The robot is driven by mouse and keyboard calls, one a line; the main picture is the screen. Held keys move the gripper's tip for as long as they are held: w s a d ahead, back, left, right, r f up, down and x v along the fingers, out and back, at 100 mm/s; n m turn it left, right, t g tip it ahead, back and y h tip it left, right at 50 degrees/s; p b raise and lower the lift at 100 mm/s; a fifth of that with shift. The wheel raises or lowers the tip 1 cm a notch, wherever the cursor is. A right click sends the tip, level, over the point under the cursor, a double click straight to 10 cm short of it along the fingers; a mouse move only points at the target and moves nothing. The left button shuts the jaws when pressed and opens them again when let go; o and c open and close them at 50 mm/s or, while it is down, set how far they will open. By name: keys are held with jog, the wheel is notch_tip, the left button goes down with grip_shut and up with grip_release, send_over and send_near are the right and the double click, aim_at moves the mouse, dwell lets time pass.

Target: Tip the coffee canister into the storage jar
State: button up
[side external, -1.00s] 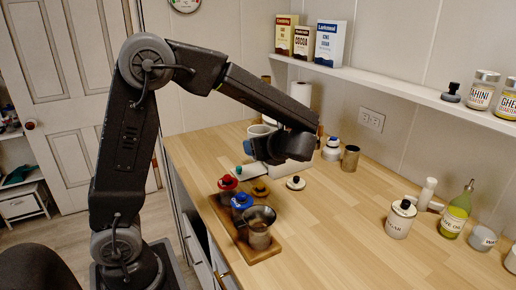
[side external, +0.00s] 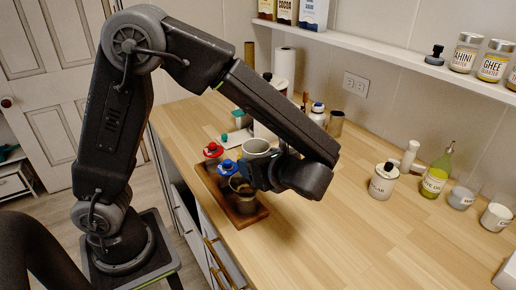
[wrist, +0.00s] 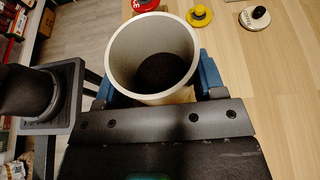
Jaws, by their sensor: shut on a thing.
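My gripper (wrist: 158,88) is shut on an open cream canister (wrist: 120,55), one blue finger on each side. Dark coffee lies deep inside it. In the side view the canister's rim (side external: 257,146) shows above my gripper (side external: 262,172), mouth up, roughly upright. Below it, on the wooden tray (side external: 247,218), stands a dark see-through vessel with a handle (side external: 241,187), which may be the storage jar. My gripper partly covers it, and I cannot make out its contents. The jar does not show in the wrist view.
A red-topped item (side external: 213,150) and a blue-topped item (side external: 227,167) stand on the tray. The front right counter is clear.

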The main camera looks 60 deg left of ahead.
jog(key=shift+w+f, duration=0.1)
jog(key=shift+f, duration=0.05)
jog(key=n+t, duration=0.1)
jog(key=n, duration=0.1)
jog(key=w+n+t, duration=0.1)
jog(key=t, duration=0.1)
jog(key=shift+w+r+n, duration=0.1)
jog(key=shift+r+n, duration=0.3)
jog(key=n, duration=0.1)
jog(key=n+t+y, duration=0.1)
jog(key=shift+w+n, duration=0.25)
jog(key=shift+n, duration=0.15)
jog(key=n+t, duration=0.1)
jog(key=n, duration=0.2)
jog(key=shift+f+t+y, duration=0.3)
jog(key=shift+t+y, duration=0.1)
jog(key=shift+r, duration=0.15)
